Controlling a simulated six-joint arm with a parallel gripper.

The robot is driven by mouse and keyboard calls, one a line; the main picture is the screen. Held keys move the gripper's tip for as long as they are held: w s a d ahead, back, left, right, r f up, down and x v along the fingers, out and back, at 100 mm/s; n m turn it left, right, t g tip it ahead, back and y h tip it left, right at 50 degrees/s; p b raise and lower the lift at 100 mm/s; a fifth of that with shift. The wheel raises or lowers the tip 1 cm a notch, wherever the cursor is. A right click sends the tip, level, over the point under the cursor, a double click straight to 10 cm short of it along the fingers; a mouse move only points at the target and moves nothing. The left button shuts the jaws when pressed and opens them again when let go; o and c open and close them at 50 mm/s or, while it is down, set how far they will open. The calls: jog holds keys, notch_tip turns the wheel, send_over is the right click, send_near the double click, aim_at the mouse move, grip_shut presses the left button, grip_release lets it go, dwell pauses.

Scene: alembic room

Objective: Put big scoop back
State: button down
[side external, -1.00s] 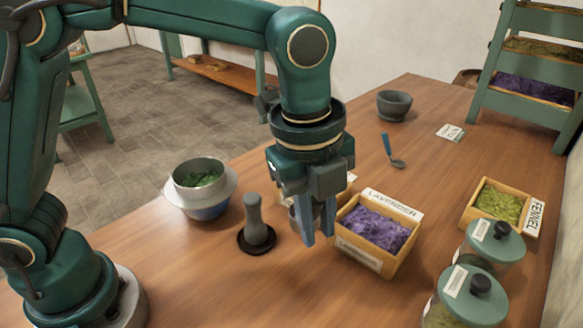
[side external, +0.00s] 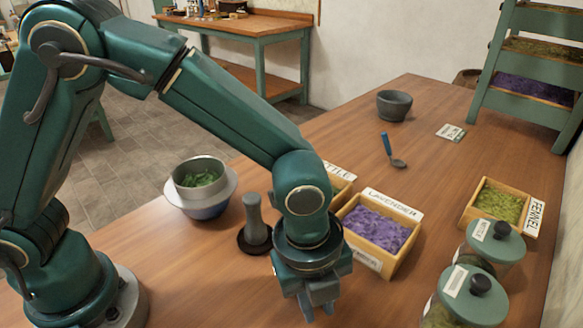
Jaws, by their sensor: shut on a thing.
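My gripper (side external: 308,303) points down over the front part of the table, to the right of the pestle and in front of the lavender box. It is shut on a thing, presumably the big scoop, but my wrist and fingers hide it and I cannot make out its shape. A blue-handled spoon-like scoop (side external: 391,149) lies apart on the table towards the back; I cannot tell its size class.
A lavender box (side external: 412,214) and a partly hidden box (side external: 341,171) stand beside my wrist. A pestle (side external: 254,218), a pot of green leaves (side external: 188,192), a fennel box (side external: 466,211) and lidded jars (side external: 497,240) stand around. A grey mortar (side external: 394,105) is behind.

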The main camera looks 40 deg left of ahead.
jog(key=shift+f, duration=0.2)
jog(key=c, duration=0.8)
grip_release()
jog(key=r, duration=0.7)
jog(key=s+r, duration=0.1)
jog(key=r, duration=0.3)
jog(key=shift+a+r, duration=0.2)
jog(key=shift+a, duration=0.15)
jog(key=s+a+r+n+t, duration=0.1)
jog(key=s+a+n+t, duration=0.1)
jog(key=a+n, duration=0.7)
jog(key=s+a+r+n+t, duration=0.1)
jog(key=s+a+n, duration=0.3)
jog(key=a+n, duration=0.5)
jog(key=shift+a+n+t+y, duration=0.2)
jog(key=shift+n+t+y, duration=0.35)
jog(key=shift+n, duration=2.25)
